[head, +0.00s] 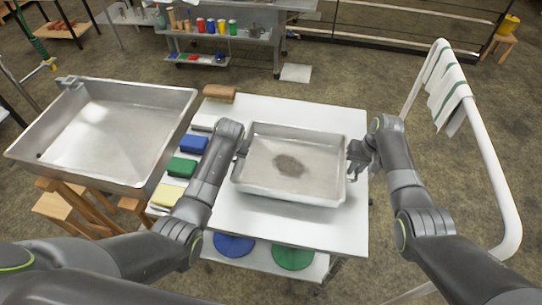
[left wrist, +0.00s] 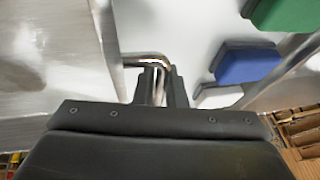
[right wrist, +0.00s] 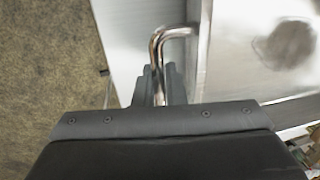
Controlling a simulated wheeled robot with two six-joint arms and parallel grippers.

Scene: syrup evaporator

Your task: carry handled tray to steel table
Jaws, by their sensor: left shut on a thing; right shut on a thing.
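The handled tray (head: 290,165) is a shallow steel pan with a dark brown patch on its floor. It is over the white-topped table (head: 330,222) in the head view; I cannot tell whether it touches the top. My left gripper (head: 241,150) is shut on the tray's left handle, a bent metal bar (left wrist: 150,64) in the left wrist view. My right gripper (head: 357,157) is shut on the right handle (right wrist: 160,45), seen in the right wrist view. The tray looks about level. Which table is the steel table is not certain.
A large steel pan (head: 110,130) on wooden legs stands at left. Blue (head: 194,144), green (head: 181,167) and yellow (head: 169,194) blocks line the table's left side. A white rail with a striped towel (head: 445,90) stands at right. A shelf with jars (head: 215,40) is behind.

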